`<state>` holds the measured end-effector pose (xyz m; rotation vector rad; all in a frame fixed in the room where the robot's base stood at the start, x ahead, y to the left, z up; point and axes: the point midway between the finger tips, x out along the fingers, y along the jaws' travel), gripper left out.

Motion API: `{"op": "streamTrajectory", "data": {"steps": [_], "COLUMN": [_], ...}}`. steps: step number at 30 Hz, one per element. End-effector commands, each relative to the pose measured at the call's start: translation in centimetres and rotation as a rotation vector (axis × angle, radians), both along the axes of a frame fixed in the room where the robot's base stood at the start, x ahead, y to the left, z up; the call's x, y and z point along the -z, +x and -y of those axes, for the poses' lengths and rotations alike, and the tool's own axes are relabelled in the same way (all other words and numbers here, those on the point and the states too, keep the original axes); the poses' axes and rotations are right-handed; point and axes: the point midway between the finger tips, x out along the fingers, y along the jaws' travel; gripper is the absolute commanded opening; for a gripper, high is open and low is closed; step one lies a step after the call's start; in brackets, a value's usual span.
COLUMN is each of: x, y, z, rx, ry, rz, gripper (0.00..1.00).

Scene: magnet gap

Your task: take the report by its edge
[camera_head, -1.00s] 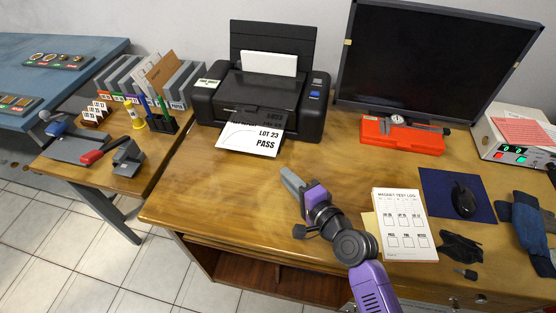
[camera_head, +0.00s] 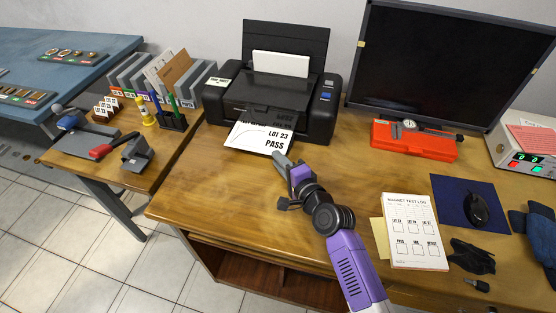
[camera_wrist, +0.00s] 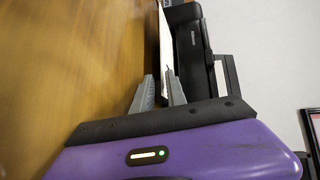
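The report (camera_head: 262,136), a white sheet printed "LOT 23 PASS", sticks out of the front of the black printer (camera_head: 310,122). My gripper (camera_head: 281,160) is at the sheet's front edge, near its right corner, in the head view. In the wrist view my gripper (camera_wrist: 160,84) has its two grey fingers apart. The report (camera_wrist: 165,45) shows there as a thin white strip, nearly edge-on, reaching down between the fingers. I cannot tell whether either finger touches it.
A monitor (camera_head: 440,65) and a red case with a dial gauge (camera_head: 415,142) stand to the right. A test log pad (camera_head: 415,235) and a mouse (camera_head: 477,208) lie at the front right. The desk left of my arm is clear.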

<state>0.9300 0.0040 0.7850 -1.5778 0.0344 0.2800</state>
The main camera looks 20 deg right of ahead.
Motion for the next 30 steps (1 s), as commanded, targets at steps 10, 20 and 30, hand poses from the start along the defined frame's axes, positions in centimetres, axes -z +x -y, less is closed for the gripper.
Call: {"op": "streamTrajectory", "data": {"steps": [10,20,30], "x": [0.1,0.1,-1.3], "y": [0.4,0.4,0.4], "z": [-0.1,-0.1,-0.1], "rx": [-0.001,0.0,-0.001], "ry": [0.0,0.0,0.0], "rz": [0.0,0.0,-0.001], "gripper": [0.17,0.0,0.0]}}
